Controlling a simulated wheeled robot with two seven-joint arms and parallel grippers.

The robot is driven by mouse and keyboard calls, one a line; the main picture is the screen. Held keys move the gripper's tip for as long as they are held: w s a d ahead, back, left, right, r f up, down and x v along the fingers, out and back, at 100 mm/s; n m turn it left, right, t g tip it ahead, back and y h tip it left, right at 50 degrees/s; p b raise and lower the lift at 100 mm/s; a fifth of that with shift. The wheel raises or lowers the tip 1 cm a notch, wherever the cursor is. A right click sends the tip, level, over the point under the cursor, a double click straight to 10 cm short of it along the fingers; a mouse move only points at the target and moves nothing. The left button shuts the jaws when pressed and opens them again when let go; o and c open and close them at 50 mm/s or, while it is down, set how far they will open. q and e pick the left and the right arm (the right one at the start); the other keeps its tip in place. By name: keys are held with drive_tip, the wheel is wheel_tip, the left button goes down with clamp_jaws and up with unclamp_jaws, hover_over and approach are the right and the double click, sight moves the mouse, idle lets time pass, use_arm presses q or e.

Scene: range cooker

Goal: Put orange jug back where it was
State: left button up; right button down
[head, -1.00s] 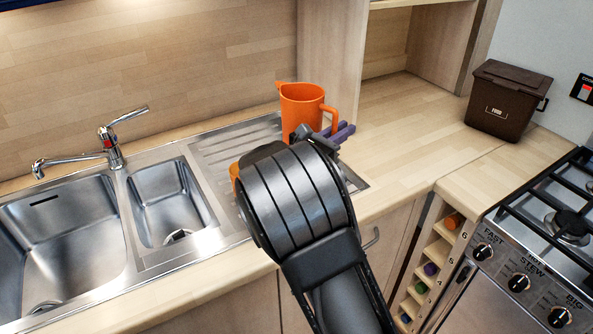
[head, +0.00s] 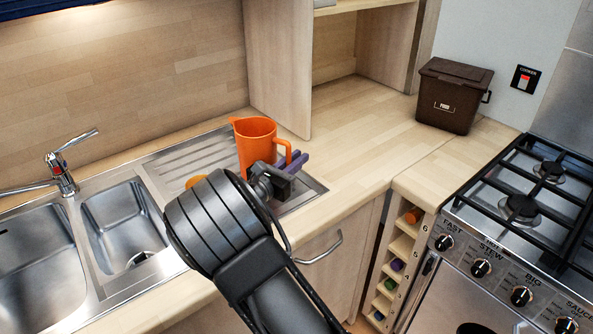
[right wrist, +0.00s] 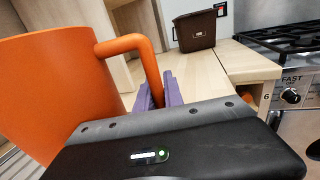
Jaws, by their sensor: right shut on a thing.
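The orange jug (head: 256,145) is upright over the back right part of the steel draining board (head: 185,158) in the head view. My right gripper (head: 293,162), with purple fingers, is shut on the jug's handle at its right side. The right wrist view shows the jug (right wrist: 55,90) large at left, its handle running down to the purple fingers (right wrist: 158,95). The jug's base is partly hidden by my wrist, so I cannot tell whether it touches the board. My left gripper is not in view.
Another orange thing (head: 195,181) shows partly behind my right arm on the draining board. The sink and tap (head: 62,175) are at left. A wooden partition (head: 278,70) stands behind the jug. A brown bin (head: 452,96) and the cooker (head: 520,210) are at right. The worktop between is clear.

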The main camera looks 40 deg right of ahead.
drive_tip(key=shift+f, duration=1.7)
drive_tip(key=c, duration=1.9)
unclamp_jaws()
drive_tip(key=shift+f, duration=0.2)
drive_tip(key=o, duration=0.4)
drive_tip(key=shift+o, duration=0.2)
drive_tip(key=shift+r, duration=0.25)
drive_tip(key=shift+a+f, duration=0.15)
drive_tip(key=shift+a, duration=0.15)
drive_tip(key=b+v, duration=0.1)
drive_tip(key=v, duration=1)
drive_tip(key=shift+s+a, duration=0.2)
drive_tip(key=shift+s, duration=0.05)
